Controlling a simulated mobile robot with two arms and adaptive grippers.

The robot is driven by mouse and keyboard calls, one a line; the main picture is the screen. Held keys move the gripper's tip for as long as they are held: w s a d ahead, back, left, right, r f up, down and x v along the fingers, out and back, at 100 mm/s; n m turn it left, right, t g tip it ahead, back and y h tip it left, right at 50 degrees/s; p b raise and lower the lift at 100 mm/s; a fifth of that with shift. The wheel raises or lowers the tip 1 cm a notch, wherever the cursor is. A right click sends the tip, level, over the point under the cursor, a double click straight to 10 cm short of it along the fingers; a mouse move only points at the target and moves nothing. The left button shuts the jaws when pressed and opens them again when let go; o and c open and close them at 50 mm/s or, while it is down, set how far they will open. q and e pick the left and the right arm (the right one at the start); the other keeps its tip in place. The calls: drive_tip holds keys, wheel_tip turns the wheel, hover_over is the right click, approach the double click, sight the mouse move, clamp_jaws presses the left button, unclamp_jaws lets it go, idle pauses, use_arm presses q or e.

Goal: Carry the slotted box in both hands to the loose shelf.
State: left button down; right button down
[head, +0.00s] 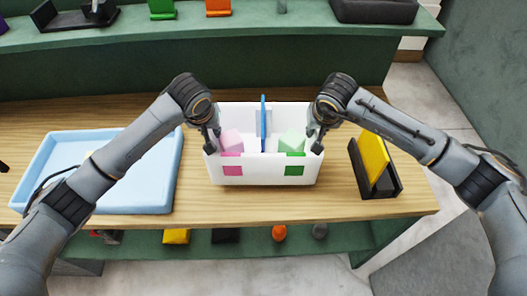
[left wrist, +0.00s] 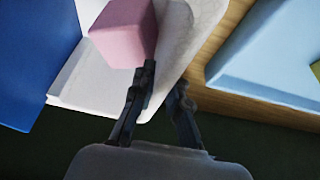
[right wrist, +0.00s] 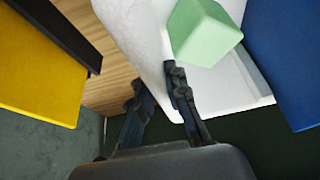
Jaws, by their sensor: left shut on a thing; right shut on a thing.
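The white slotted box (head: 262,173) stands on the wooden table, with a blue divider (head: 263,122) upright in its middle. A pink block (head: 232,141) lies in its left compartment and a light green block (head: 292,141) in its right one. Pink and green squares mark its front. My left gripper (head: 212,146) is shut on the box's left wall; the left wrist view shows its fingers on either side of the wall (left wrist: 175,60). My right gripper (head: 316,142) is shut on the right wall, also seen in the right wrist view (right wrist: 150,50). I cannot tell which shelf is the loose one.
A light blue tray (head: 150,195) lies left of the box under my left arm. A black holder with a yellow panel (head: 374,160) stands close on the right. A green shelf (head: 180,38) with several items runs behind; a lower green shelf (head: 345,236) holds small things.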

drive_tip(key=shift+f, duration=0.1)
idle(0.5)
